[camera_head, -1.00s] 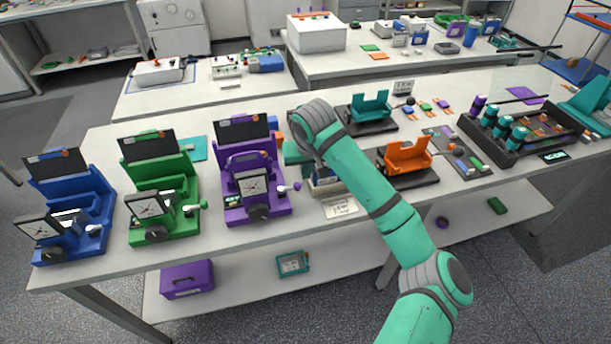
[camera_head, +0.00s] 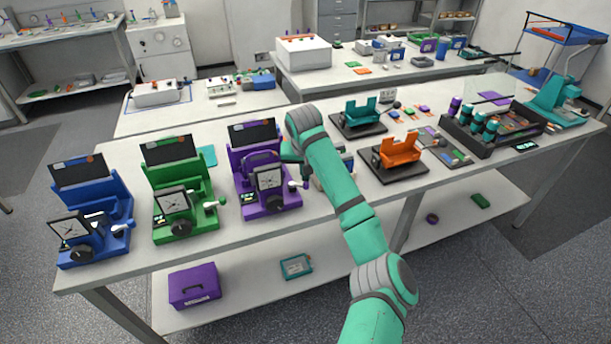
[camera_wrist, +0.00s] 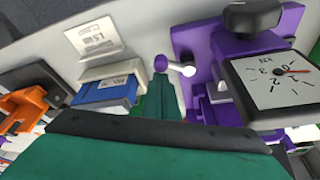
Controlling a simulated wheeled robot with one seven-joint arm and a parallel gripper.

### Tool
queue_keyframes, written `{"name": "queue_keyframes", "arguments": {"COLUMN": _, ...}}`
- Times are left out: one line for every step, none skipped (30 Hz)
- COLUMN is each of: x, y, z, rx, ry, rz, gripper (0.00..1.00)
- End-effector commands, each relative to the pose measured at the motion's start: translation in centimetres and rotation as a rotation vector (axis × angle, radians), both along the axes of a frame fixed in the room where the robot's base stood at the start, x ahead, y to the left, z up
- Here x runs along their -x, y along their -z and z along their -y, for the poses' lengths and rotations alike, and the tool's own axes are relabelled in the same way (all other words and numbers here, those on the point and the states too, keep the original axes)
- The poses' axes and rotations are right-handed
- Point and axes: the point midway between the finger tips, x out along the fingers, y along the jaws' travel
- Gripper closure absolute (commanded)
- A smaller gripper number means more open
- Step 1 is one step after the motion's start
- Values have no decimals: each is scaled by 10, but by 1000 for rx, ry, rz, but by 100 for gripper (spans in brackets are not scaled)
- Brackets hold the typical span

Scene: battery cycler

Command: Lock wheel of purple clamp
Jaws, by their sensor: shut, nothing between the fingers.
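The purple clamp (camera_head: 262,180) stands on the bench, the rightmost of three similar clamps. A square dial gauge and a black wheel (camera_head: 274,202) are on its front. In the wrist view the wheel (camera_wrist: 252,15) is at the top right, above the dial (camera_wrist: 278,80). A side lever with a white ball (camera_wrist: 188,70) and a purple knob (camera_wrist: 160,62) sticks out to the left. My gripper (camera_wrist: 166,78) is shut and empty, its teal fingers right by the purple knob; I cannot tell whether they touch. In the head view my arm hides most of the gripper.
A green clamp (camera_head: 180,195) and a blue clamp (camera_head: 93,220) stand to the left. A grey-and-blue block (camera_wrist: 105,92) is close left of the fingers. An orange holder (camera_head: 398,150) and a teal holder (camera_head: 362,112) stand right of my arm.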

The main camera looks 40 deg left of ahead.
Motion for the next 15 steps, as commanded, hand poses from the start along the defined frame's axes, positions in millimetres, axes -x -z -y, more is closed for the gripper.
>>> {"name": "queue_keyframes", "arguments": {"x": 0, "y": 0, "z": 1, "rx": 0, "ry": 1, "rz": -1, "gripper": 100}}
{"name": "queue_keyframes", "arguments": {"x": -1, "y": 0, "z": 2, "rx": -1, "ry": 2, "rz": 0, "gripper": 100}}
{"name": "queue_keyframes", "arguments": {"x": -1, "y": 0, "z": 2, "rx": 0, "ry": 2, "rz": 0, "gripper": 100}}
{"name": "queue_keyframes", "arguments": {"x": -1, "y": 0, "z": 2, "rx": 0, "ry": 2, "rz": 0, "gripper": 100}}
{"name": "queue_keyframes", "arguments": {"x": -1, "y": 0, "z": 3, "rx": 0, "ry": 2, "rz": 0, "gripper": 100}}
{"name": "queue_keyframes", "arguments": {"x": -1, "y": 0, "z": 3, "rx": 0, "ry": 3, "rz": 0, "gripper": 100}}
{"name": "queue_keyframes", "arguments": {"x": -2, "y": 0, "z": 3, "rx": 0, "ry": 3, "rz": 0, "gripper": 100}}
{"name": "queue_keyframes", "arguments": {"x": -2, "y": 0, "z": 3, "rx": 0, "ry": 3, "rz": 0, "gripper": 100}}
{"name": "queue_keyframes", "arguments": {"x": -2, "y": 0, "z": 3, "rx": 0, "ry": 3, "rz": 0, "gripper": 100}}
{"name": "queue_keyframes", "arguments": {"x": -1, "y": 0, "z": 3, "rx": 0, "ry": 2, "rz": 0, "gripper": 100}}
{"name": "queue_keyframes", "arguments": {"x": -1, "y": 0, "z": 2, "rx": 0, "ry": 1, "rz": 0, "gripper": 100}}
{"name": "queue_keyframes", "arguments": {"x": 1, "y": 0, "z": 0, "rx": 0, "ry": -2, "rz": 0, "gripper": 100}}
{"name": "queue_keyframes", "arguments": {"x": 2, "y": 0, "z": -2, "rx": 0, "ry": -4, "rz": 0, "gripper": 100}}
{"name": "queue_keyframes", "arguments": {"x": 2, "y": 0, "z": -3, "rx": 0, "ry": -6, "rz": 0, "gripper": 100}}
{"name": "queue_keyframes", "arguments": {"x": 4, "y": 0, "z": -5, "rx": 0, "ry": -9, "rz": 0, "gripper": 100}}
